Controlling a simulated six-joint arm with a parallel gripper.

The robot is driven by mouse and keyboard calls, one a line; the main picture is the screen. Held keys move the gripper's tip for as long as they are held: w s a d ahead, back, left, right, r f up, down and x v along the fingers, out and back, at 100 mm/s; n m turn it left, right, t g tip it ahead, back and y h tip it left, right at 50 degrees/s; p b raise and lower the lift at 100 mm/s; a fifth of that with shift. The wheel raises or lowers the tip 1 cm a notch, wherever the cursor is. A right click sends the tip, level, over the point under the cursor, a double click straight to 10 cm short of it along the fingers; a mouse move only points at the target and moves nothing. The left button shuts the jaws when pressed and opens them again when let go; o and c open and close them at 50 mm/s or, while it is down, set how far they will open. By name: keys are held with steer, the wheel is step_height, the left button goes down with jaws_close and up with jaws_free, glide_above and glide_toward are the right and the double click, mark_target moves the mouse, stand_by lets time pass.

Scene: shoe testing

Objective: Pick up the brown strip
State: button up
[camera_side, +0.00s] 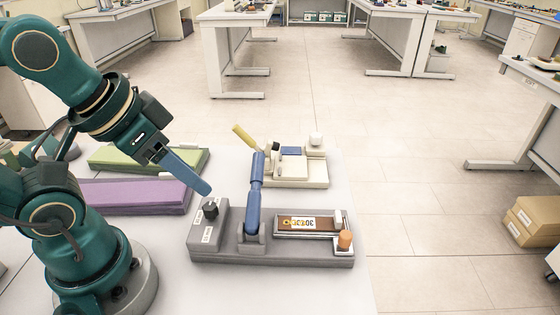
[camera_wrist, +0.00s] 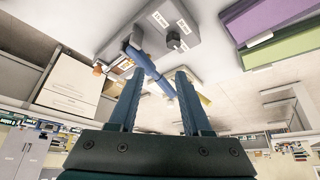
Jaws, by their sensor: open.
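The brown strip (camera_side: 326,224) lies flat in the slot of a grey test fixture (camera_side: 215,258), with a white printed label on it. A blue lever (camera_side: 256,190) stands upright on the fixture, left of the strip. My gripper (camera_side: 206,190) is raised above the table, left of the lever and apart from the strip. In the wrist view my gripper (camera_wrist: 157,70) shows two separated fingers with nothing held between them. The grey fixture (camera_wrist: 155,30) shows beyond the fingertips there, and the strip is too small and partly covered to make out clearly.
An orange knob (camera_side: 345,240) stands at the fixture's right end and a black knob (camera_side: 211,210) at its left. A cream fixture (camera_side: 300,178) with a yellow lever stands behind. Purple (camera_side: 130,196) and green (camera_side: 180,160) blocks lie to the left. Front table is clear.

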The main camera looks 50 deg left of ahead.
steer(key=w+d+r+n+t+y, duration=0.2)
steer(key=w+r+n+t, duration=0.8)
steer(key=w+r, duration=1.45)
steer(key=n+g+y, duration=0.2)
steer(key=g+y, duration=0.5)
steer(key=y, duration=0.1)
glide_above(338, 212)
steer(key=w+a, duration=0.2)
step_height(338, 212, down, 27)
steer(key=s+d+f+m, duration=0.1)
steer(key=f, duration=0.1)
steer(key=s+d+f+m, duration=0.1)
steer(key=s+d+f, duration=0.1)
steer(key=f, duration=0.1)
steer(key=s+d+f, duration=0.1)
steer(key=f, duration=0.2)
steer(key=shift+s+d+m+t, duration=0.3)
steer(key=shift+s+m+t, duration=0.1)
steer(key=shift+x, duration=2.35)
steer(key=shift+d+f, duration=0.1)
steer(key=shift+d, duration=0.05)
